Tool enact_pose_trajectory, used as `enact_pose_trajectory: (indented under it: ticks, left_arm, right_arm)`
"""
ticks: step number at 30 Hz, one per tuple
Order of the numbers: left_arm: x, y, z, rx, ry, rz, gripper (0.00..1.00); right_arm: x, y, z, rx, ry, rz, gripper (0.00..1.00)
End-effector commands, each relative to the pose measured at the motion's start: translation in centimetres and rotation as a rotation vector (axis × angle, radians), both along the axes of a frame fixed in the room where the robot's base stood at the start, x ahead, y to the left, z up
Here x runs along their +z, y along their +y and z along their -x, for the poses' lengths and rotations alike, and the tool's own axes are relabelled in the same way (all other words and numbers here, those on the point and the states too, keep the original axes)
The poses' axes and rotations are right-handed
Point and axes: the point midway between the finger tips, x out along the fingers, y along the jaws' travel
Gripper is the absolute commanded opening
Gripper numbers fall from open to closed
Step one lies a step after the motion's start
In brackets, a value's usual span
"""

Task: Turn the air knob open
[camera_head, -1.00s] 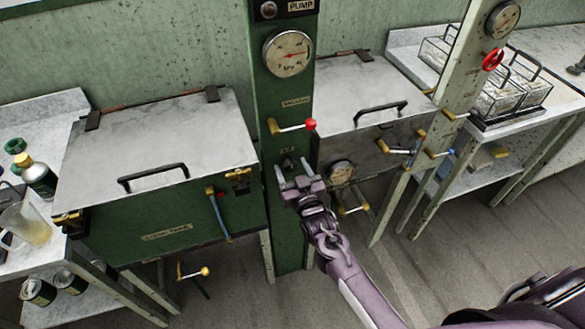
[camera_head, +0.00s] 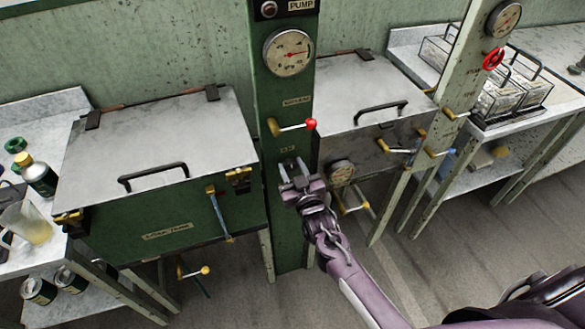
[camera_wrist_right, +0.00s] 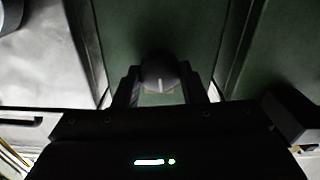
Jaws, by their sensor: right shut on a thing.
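The air knob (camera_wrist_right: 159,75) is a dark round knob with a pale pointer line, standing out from the green column (camera_head: 285,225). In the right wrist view it sits between the fingertips, with its pale line close to upright. My right gripper (camera_head: 290,170) is at the column, below the red-tipped lever, and its fingers are shut on the knob. The fingers and the gripper body hide most of the knob in the head view. The small label above the knob is too blurred to read. My left gripper is not in view.
A lever with a red ball (camera_head: 311,124) sticks out just above my gripper. A pressure gauge (camera_head: 288,53) is higher on the column. Lidded metal basins (camera_head: 160,135) stand on both sides, the right one with a small gauge (camera_head: 342,173) near my gripper.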

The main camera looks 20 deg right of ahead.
Motion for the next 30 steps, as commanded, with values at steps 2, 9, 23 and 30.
enact_pose_trajectory:
  ticks: [2, 9, 23, 30]
  left_arm:
    - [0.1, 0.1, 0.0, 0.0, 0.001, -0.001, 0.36]
    - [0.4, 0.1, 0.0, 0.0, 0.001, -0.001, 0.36]
    - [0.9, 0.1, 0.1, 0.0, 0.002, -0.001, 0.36]
    - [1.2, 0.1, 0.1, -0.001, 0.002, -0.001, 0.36]
  right_arm:
    - [0.0, 0.0, 0.0, 0.001, -0.002, 0.055, 0.15]
    - [0.0, 0.1, 0.0, 0.001, -0.009, 0.27, 0.15]
    - [-0.1, 0.3, 0.0, 0.001, -0.025, 0.707, 0.15]
    - [-0.1, 0.3, 0.0, 0.002, -0.033, 0.935, 0.15]
